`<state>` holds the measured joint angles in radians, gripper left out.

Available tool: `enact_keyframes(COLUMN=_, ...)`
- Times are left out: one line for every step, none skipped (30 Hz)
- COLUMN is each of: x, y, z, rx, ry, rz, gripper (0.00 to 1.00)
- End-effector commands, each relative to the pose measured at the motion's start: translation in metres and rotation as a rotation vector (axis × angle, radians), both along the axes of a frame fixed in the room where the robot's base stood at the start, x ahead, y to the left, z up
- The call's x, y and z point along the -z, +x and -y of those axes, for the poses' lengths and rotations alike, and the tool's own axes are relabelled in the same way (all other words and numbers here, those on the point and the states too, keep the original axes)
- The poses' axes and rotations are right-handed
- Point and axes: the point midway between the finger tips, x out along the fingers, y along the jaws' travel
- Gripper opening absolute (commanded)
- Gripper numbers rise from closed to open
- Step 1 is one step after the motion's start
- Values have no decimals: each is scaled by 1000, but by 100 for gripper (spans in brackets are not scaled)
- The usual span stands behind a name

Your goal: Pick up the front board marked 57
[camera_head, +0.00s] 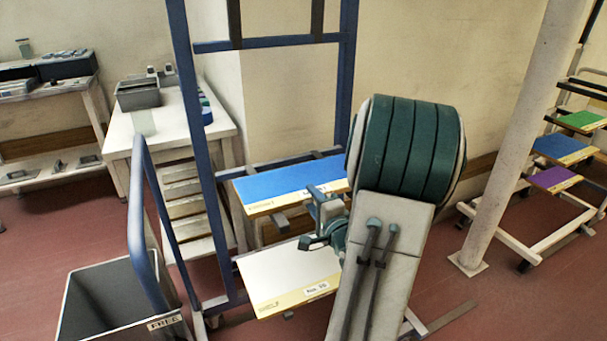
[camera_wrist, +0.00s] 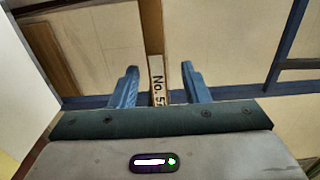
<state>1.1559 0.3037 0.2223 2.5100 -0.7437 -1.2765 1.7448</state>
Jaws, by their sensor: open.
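A blue-topped board (camera_head: 285,184) with a pale front strip lies on the upper level of a blue rack. A white label on its front edge is partly hidden by my gripper in the head view. In the wrist view, a board's narrow edge (camera_wrist: 151,30) with a label (camera_wrist: 158,80) reading "No. 5" and a cut-off digit runs between my fingers. My gripper (camera_head: 312,215) is open in front of the blue board's edge, one finger on each side of the edge in the wrist view (camera_wrist: 160,78). I cannot tell whether they touch it.
A white-topped board (camera_head: 285,275) with its own number label lies lower on the rack (camera_head: 205,150). A dark open bin (camera_head: 120,295) stands at left. A pale pillar (camera_head: 515,140) and another rack with green, blue and purple boards (camera_head: 555,180) are at right.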

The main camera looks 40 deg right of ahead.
Motion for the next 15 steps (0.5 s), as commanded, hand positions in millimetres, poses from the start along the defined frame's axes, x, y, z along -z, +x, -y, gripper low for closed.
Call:
enact_keyframes(x=-2, y=3, z=0, rx=0, ry=3, rz=0, gripper=42)
enact_keyframes(x=-1, y=3, z=0, rx=0, ry=3, rz=0, gripper=42)
enact_keyframes(x=-1, y=4, z=1, rx=0, ry=2, rz=-1, gripper=42)
enact_keyframes(x=0, y=5, z=1, rx=0, ry=1, rz=-1, gripper=42)
enact_keyframes(x=0, y=6, z=1, rx=0, ry=0, rz=0, gripper=42)
enact_keyframes(x=1, y=8, z=2, rx=0, ry=0, rz=0, gripper=42)
enact_keyframes(x=1, y=10, z=3, rx=0, ry=-1, rz=1, gripper=42)
enact_keyframes(x=2, y=13, z=4, rx=-1, ry=-1, rz=1, gripper=42)
enact_keyframes(x=3, y=19, z=6, rx=-1, ry=0, rz=2, gripper=42)
enact_keyframes(x=3, y=23, z=9, rx=-1, ry=0, rz=2, gripper=42)
enact_keyframes(x=4, y=28, z=11, rx=-1, ry=0, rz=2, gripper=42)
enact_keyframes(x=4, y=34, z=13, rx=-1, ry=-1, rz=3, gripper=42)
enact_keyframes(x=4, y=38, z=14, rx=-1, ry=0, rz=2, gripper=42)
enact_keyframes(x=3, y=42, z=15, rx=-2, ry=0, rz=1, gripper=42)
enact_keyframes(x=3, y=47, z=16, rx=-1, ry=0, rz=2, gripper=42)
